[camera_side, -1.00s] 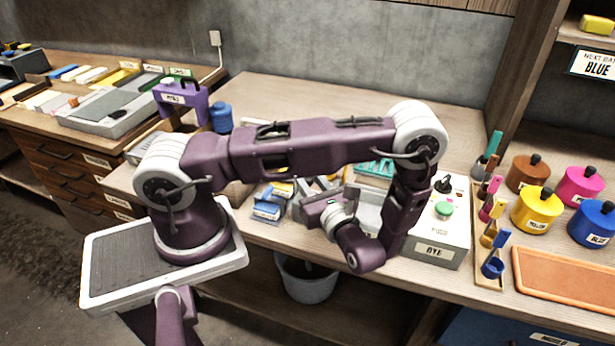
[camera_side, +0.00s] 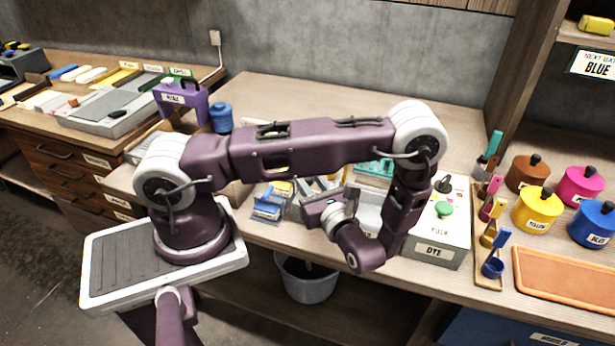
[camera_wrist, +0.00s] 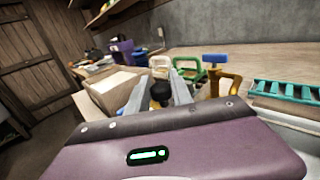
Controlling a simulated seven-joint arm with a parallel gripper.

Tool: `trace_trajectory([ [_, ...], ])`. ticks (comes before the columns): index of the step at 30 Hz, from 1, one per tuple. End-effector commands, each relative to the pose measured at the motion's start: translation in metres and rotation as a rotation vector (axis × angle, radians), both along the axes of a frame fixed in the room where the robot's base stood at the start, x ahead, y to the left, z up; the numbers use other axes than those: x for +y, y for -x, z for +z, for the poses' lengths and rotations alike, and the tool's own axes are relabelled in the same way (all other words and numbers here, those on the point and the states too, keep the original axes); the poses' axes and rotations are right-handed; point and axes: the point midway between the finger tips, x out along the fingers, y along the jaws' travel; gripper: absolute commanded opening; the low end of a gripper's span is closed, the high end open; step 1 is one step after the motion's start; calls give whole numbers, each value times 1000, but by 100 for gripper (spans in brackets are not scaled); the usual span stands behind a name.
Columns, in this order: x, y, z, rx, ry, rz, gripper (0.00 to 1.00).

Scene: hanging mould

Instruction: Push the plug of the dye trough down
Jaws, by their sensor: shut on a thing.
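In the wrist view, my gripper (camera_wrist: 157,95) has its two grey fingers closed on either side of a black round knob (camera_wrist: 160,91). The knob looks like the plug's top, but what lies under it is hidden. In the side view, my gripper (camera_side: 296,193) is low over the front part of the bench, left of the box with the DYE label (camera_side: 434,252). The wrist covers the knob there. A pale grey trough wall (camera_side: 368,208) shows partly behind my forearm, beside the box.
The DYE box carries a green button (camera_side: 444,208) and a black dial (camera_side: 443,185). Dye pots, including a yellow one (camera_side: 537,210), stand at the right. A grey bucket (camera_side: 307,279) sits below the bench edge. Handled tools, one green (camera_wrist: 187,64), crowd beyond my fingers.

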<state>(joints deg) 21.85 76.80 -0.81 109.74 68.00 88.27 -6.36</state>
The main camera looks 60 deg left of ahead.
Motion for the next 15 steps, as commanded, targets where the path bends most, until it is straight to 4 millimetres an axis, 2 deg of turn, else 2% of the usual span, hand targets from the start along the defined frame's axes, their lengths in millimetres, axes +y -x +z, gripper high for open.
trace_trajectory([
  [10, -1, 0, -2, 0, -1, -1, 0],
  [15, -1, 0, -23, 1, 0, -2, 0],
])
